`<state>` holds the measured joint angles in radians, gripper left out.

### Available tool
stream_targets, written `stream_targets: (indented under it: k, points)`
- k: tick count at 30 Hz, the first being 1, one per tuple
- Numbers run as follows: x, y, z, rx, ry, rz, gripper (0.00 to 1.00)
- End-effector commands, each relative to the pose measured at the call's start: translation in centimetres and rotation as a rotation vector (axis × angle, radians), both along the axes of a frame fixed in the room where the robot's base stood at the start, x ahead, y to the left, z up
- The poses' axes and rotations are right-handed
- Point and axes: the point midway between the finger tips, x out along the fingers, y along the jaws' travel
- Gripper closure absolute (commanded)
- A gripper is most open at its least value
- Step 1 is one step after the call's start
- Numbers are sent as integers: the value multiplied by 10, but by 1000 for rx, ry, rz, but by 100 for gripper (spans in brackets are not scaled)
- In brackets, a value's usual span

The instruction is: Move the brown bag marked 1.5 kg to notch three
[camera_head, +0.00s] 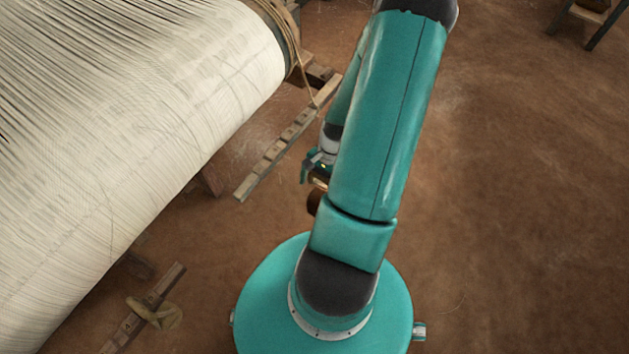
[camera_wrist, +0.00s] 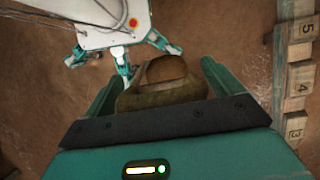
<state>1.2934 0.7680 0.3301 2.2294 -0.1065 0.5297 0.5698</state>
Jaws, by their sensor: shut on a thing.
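My gripper (camera_wrist: 160,72) is shut on a brown bag (camera_wrist: 167,70) with a dull olive lower part, held between its two teal fingers. No weight mark shows on the bag. In the head view my arm hides most of my gripper (camera_head: 318,163), and a little of the brown bag (camera_head: 313,203) shows below it. The notched wooden bar (camera_wrist: 300,75) runs down the right edge of the wrist view, with labels 5, 4 and 3 from top to bottom. The bag is to the left of the bar, apart from it. The bar (camera_head: 268,165) also shows in the head view, left of my gripper.
The loom's wide roll of pale warp threads (camera_head: 150,110) fills the left of the head view. A wooden piece with a tan tied bundle (camera_head: 160,313) is at lower left. A wooden stand (camera_head: 590,18) is at top right. The earth floor (camera_head: 520,200) on the right is clear.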

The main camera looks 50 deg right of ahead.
Motion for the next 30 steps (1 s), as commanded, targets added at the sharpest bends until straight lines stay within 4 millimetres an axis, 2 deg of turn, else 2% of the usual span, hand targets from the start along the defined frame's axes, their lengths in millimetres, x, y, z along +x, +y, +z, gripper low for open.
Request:
stream_targets:
  k: [30]
  points:
    - [-60, -6, 10, 0, 0, 0, 79]
